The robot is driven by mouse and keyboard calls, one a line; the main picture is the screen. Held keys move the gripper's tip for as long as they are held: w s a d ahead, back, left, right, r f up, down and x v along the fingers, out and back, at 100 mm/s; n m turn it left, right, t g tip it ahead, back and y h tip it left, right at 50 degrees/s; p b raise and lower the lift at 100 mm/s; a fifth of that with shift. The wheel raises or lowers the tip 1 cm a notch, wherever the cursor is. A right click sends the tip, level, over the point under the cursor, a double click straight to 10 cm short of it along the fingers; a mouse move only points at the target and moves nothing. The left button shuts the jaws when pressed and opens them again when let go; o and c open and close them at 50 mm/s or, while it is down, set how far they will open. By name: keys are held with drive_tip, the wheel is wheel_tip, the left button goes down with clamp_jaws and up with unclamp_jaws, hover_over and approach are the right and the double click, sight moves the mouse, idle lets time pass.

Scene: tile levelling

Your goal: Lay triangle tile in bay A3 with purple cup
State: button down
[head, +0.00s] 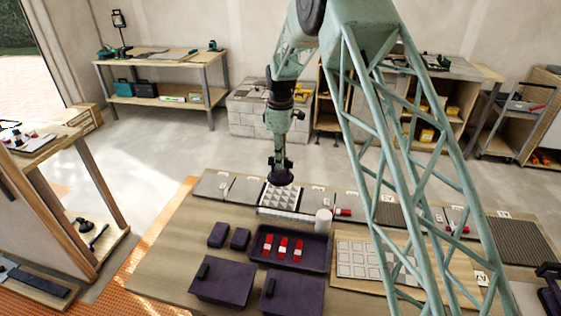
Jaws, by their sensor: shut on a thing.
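My gripper (279,163) points straight down over the back row of the bench and is shut on the purple cup (281,178), a dark round suction cup. The triangle tile (280,199), pale with a pattern of raised triangles, is directly below the cup in the row of bays. The cup overlaps the tile's far edge in this view. I cannot tell whether cup and tile touch, or whether the tile lies fully down. The bay labels are too small to read surely.
Grey tiles (213,186) lie in the row on the left. A white cylinder (323,221) and a pale bar (285,215) stand close in front. A dark tray (262,266) holds red-and-white pieces. A white gridded tile (357,260) lies right. My lattice arm hides part of the right side.

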drive_tip(key=shift+r+p, duration=1.7)
drive_tip(key=shift+r, duration=1.8)
